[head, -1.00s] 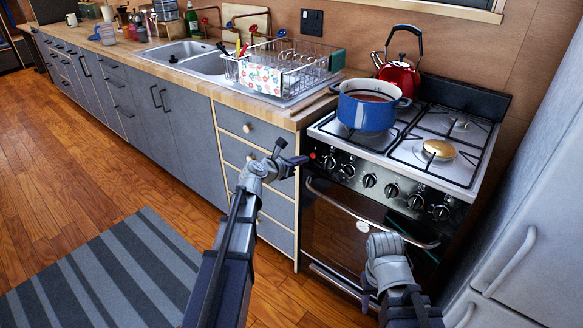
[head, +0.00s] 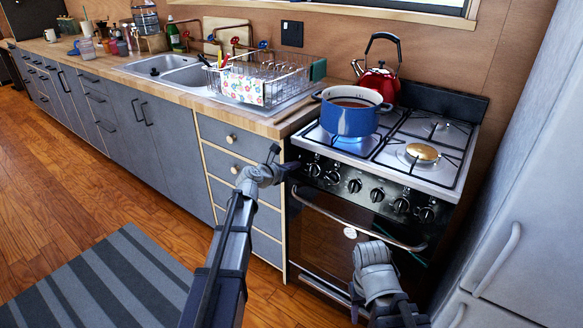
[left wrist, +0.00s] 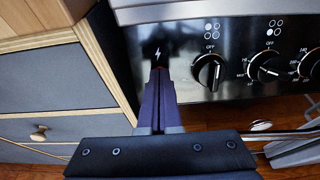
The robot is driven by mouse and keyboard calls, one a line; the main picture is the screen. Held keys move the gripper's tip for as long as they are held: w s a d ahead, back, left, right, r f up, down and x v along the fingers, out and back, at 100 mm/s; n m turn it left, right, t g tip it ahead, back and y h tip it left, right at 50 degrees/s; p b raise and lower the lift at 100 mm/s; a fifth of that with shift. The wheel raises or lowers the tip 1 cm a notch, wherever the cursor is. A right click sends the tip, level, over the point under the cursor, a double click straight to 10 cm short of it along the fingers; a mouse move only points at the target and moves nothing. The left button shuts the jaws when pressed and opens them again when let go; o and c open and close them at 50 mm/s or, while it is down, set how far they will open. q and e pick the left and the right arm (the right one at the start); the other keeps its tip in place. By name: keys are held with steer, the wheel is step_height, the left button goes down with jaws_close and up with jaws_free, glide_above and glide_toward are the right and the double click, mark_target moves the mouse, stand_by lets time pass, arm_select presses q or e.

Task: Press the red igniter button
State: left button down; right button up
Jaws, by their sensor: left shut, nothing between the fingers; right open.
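The stove (head: 440,170) stands at the right, its dark front panel carrying a row of knobs. My left gripper (head: 292,167) is shut and empty, its tips at the left end of that panel. In the left wrist view, the shut fingers (left wrist: 158,78) reach the panel just below a white lightning mark (left wrist: 157,52), left of the first knob (left wrist: 209,71). The red igniter button is hidden behind the fingertips; I cannot tell whether it is pressed in. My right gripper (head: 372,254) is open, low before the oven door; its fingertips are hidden.
A blue pot (head: 349,118) sits on the left front burner, with a bluish patch beneath it. A red kettle (head: 380,85) stands behind. Drawers (head: 232,165) adjoin the stove's left side. A fridge (head: 520,220) stands at the right. The oven handle (head: 350,222) sticks out below the knobs.

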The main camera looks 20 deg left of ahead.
arm_select(q)
steer(key=shift+w+d, duration=0.1)
steer(key=shift+w, duration=0.2)
steer(key=shift+s+r, duration=0.15)
steer(key=shift+s, duration=0.05)
steer(key=p+v, duration=0.4)
steer(key=v, duration=1)
steer(key=shift+p, duration=0.35)
steer(key=shift+s, duration=0.1)
steer(key=s+d+m+g+h+p, duration=0.1)
steer(key=s+d+m+g+p, duration=0.35)
steer(key=d+m, duration=0.45)
steer(key=s+d+m+g+p, duration=0.4)
steer(key=s+d+m+p, duration=0.15)
steer(key=d+m, duration=0.3)
steer(key=s+d+r+m+g+y+p, duration=0.1)
steer(key=s+r+m+g+y+p, duration=0.1)
steer(key=s+m+p, duration=0.3)
steer(key=s+d+r+m+g+y+p, duration=0.1)
steer(key=s+r+m+g+y+p, duration=0.1)
steer(key=s+m, duration=0.8)
steer(key=m+g+y+p, duration=0.1)
steer(key=m+y+p, duration=0.1)
steer(key=m+y, duration=0.1)
steer(key=shift+d+r+p, duration=0.35)
steer(key=shift+r+p, duration=0.05)
